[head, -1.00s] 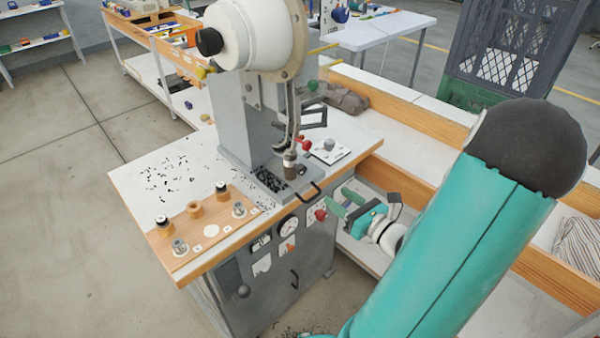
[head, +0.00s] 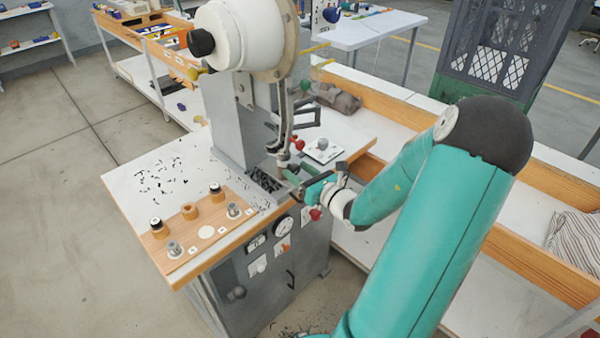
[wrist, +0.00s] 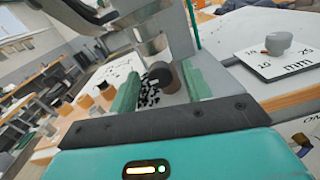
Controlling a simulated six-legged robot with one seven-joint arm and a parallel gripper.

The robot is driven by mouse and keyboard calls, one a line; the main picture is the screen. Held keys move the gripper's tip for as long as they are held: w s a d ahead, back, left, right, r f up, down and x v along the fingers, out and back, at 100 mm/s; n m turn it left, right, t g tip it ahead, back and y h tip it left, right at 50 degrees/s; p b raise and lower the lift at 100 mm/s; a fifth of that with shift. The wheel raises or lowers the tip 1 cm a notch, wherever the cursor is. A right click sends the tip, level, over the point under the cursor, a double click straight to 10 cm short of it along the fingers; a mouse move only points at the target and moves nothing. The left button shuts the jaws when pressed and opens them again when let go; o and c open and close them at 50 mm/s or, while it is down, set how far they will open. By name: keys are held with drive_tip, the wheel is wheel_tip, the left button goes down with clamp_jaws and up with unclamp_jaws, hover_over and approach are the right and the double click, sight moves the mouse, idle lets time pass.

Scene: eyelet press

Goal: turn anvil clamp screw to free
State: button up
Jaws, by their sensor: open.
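The eyelet press (head: 235,105) stands on a white-topped bench. In the wrist view, a dark round-ended knob (wrist: 160,74), which looks like the anvil clamp screw, faces me below the press's metal ram (wrist: 152,45). My gripper (wrist: 160,90) is open, with one green finger on each side of the knob. I cannot tell whether either finger touches it. In the head view, my gripper (head: 296,170) is at the press's anvil area and hides the screw.
A wooden board with several dies (head: 190,211) lies at the bench's front left. A white card with a grey knob (head: 322,150) lies right of the press. Black bits fill a tray (head: 264,180) beside the anvil. A red knob (head: 315,213) sits on the cabinet front.

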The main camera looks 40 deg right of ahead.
drive_tip(key=shift+c, duration=0.4)
drive_tip(key=c, duration=0.9)
